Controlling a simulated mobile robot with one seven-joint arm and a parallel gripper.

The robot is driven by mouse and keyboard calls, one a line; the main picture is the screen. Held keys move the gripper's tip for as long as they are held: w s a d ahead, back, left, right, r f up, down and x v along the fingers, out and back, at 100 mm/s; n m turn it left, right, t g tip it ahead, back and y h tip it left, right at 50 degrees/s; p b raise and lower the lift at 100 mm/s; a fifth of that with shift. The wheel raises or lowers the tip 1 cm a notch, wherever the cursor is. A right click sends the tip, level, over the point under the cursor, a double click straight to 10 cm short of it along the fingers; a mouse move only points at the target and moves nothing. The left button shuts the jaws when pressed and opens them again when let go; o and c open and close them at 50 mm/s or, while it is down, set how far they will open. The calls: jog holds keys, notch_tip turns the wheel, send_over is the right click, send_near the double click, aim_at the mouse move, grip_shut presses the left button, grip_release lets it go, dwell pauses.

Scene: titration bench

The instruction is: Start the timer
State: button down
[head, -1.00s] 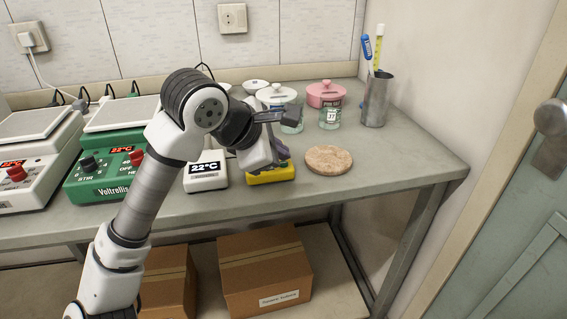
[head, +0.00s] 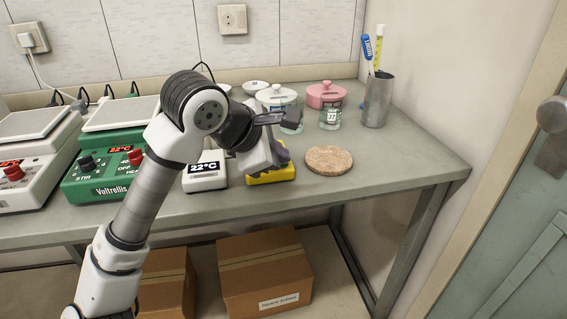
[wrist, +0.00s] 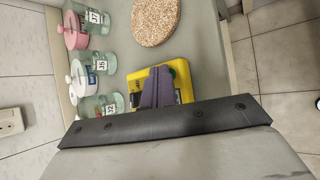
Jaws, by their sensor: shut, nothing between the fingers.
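The yellow timer (head: 270,177) sits near the bench's front edge, between the white 22°C display box and the round cork mat. My gripper (head: 284,157) is over it, pointing down, with its fingers shut and empty. In the wrist view the timer (wrist: 184,77) lies beyond the grey-purple fingers (wrist: 157,84), which cover part of its face. A dark round spot with some green shows beside the fingertips. I cannot tell whether the fingertips touch the timer. Its display is not readable.
A white 22°C box (head: 205,172) stands left of the timer, and a cork mat (head: 328,160) lies to its right. Labelled glass beakers (head: 330,117), a pink lidded pot (head: 325,95) and a metal cup (head: 376,101) stand behind. The right front bench is clear.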

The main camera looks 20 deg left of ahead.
jog(key=shift+r, duration=0.1)
dwell(0.3)
jog(key=shift+r+p, duration=0.3)
jog(key=shift+r, duration=0.3)
jog(key=shift+r+p, duration=1.35)
jog(key=shift+r, duration=1.25)
jog(key=shift+f, duration=0.1)
